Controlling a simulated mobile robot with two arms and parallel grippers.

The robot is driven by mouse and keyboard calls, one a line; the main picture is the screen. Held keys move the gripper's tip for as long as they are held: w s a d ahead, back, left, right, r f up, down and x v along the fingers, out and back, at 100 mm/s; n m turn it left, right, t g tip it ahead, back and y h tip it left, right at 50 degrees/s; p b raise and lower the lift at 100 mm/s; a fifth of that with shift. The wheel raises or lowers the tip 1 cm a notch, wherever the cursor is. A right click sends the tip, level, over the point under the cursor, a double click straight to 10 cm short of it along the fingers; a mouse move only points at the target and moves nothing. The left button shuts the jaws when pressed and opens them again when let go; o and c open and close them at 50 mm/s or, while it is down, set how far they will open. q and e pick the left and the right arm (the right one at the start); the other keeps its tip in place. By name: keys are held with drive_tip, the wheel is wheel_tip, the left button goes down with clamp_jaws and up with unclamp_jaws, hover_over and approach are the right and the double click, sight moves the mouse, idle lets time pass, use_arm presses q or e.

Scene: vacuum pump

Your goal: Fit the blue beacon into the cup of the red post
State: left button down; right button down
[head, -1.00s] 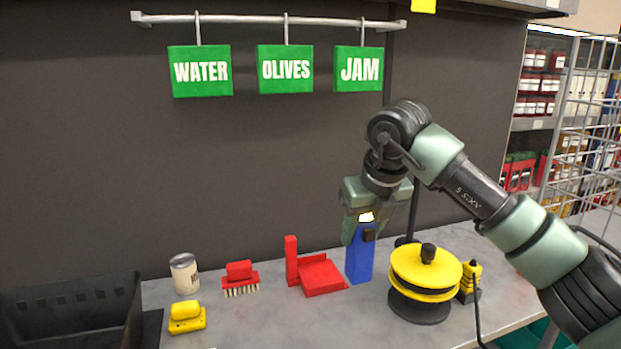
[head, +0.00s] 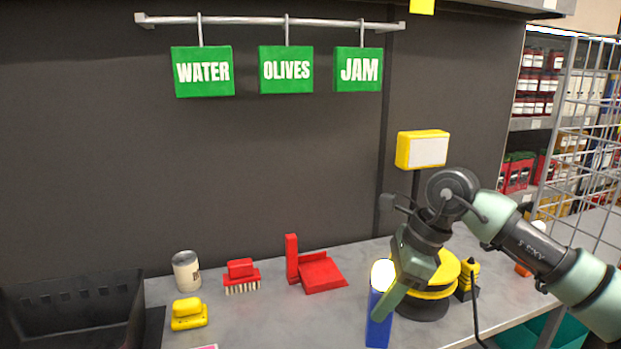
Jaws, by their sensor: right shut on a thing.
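The blue beacon (head: 378,331) is an upright blue block with a bright white glowing top, right of centre near the front of the counter. My right gripper (head: 384,298) reaches down to it from the upper right and is shut on it. A green finger covers part of the beacon's right side. I cannot tell whether its lower end touches the counter. I see no red post with a cup; the upright red piece (head: 291,258) at centre belongs to a red dustpan-like thing (head: 322,275). My left gripper is not in view.
A yellow and black reel (head: 440,272) stands just behind my right gripper, with a yellow device (head: 467,279) beside it. A red brush (head: 241,275), a can (head: 186,270), a yellow block (head: 188,314) and a black crate (head: 70,310) are left. The counter's front middle is clear.

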drive_tip(key=s+d+f+n+g+h, duration=0.2)
drive_tip(key=s+f+n, duration=0.3)
drive_tip(key=s+n, duration=0.4)
drive_tip(key=s+d+f+n+g+h, duration=0.2)
drive_tip(key=s+f+n, duration=0.4)
drive_tip(key=s+n, duration=0.4)
drive_tip(key=shift+d+f+n+g+h, duration=0.3)
drive_tip(key=shift+d+g, duration=0.3)
drive_tip(key=shift+d, duration=0.45)
